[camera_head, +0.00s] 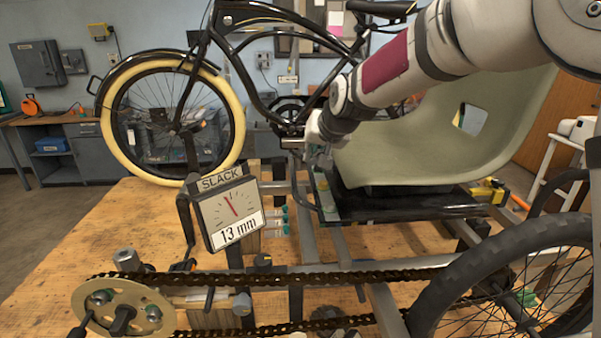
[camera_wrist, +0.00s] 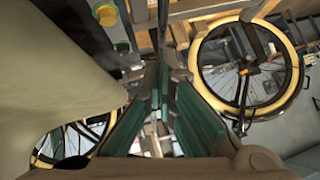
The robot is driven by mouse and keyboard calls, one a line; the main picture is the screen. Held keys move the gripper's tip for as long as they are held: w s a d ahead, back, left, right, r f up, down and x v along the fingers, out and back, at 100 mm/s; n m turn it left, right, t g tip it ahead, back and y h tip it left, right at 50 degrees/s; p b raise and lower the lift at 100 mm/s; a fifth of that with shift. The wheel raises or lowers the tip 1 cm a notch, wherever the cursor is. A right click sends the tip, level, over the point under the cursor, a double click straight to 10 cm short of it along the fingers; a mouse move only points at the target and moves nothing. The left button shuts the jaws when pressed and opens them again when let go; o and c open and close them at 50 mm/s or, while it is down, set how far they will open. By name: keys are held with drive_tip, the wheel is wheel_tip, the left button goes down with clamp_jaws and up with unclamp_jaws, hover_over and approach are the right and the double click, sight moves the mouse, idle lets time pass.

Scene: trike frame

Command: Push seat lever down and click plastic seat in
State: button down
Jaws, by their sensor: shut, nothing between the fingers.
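The beige plastic seat (camera_head: 430,130) stands over a black mounting plate (camera_head: 400,205) on the trike frame. In the wrist view the seat (camera_wrist: 55,70) fills the left side. My gripper (camera_head: 318,158) is at the seat's left edge, above the left end of the plate, pointing down. In the wrist view its green-padded fingers (camera_wrist: 160,88) converge with nothing held between them. A dark bar (camera_head: 322,198) runs down beside the plate's left end, below my gripper; I cannot tell whether it is the seat lever. The seat's underside fit is hidden.
A gauge (camera_head: 230,212) labelled SLACK reads 13 mm at the left front. A chain (camera_head: 290,278) and sprocket (camera_head: 122,310) cross the front, with a black-tyred wheel (camera_head: 510,280) at right. A bicycle (camera_head: 175,120) stands behind. The wooden table (camera_head: 60,245) is clear at left.

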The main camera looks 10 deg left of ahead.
sight(295, 178)
drive_tip(key=shift+w+a+f+p, duration=0.3)
drive_tip(key=shift+w+a+f, duration=0.3)
drive_tip(key=shift+f, duration=0.75)
drive_tip(key=shift+w+a+f+p, duration=0.4)
drive_tip(key=shift+w+f, duration=0.35)
drive_tip(key=shift+f, duration=0.6)
drive_tip(key=shift+w+a+f+p, duration=0.2)
drive_tip(key=shift+w+a+f, duration=0.45)
drive_tip(key=shift+f, duration=0.7)
drive_tip(key=shift+d, duration=0.1)
drive_tip(key=shift+w+f, duration=0.1)
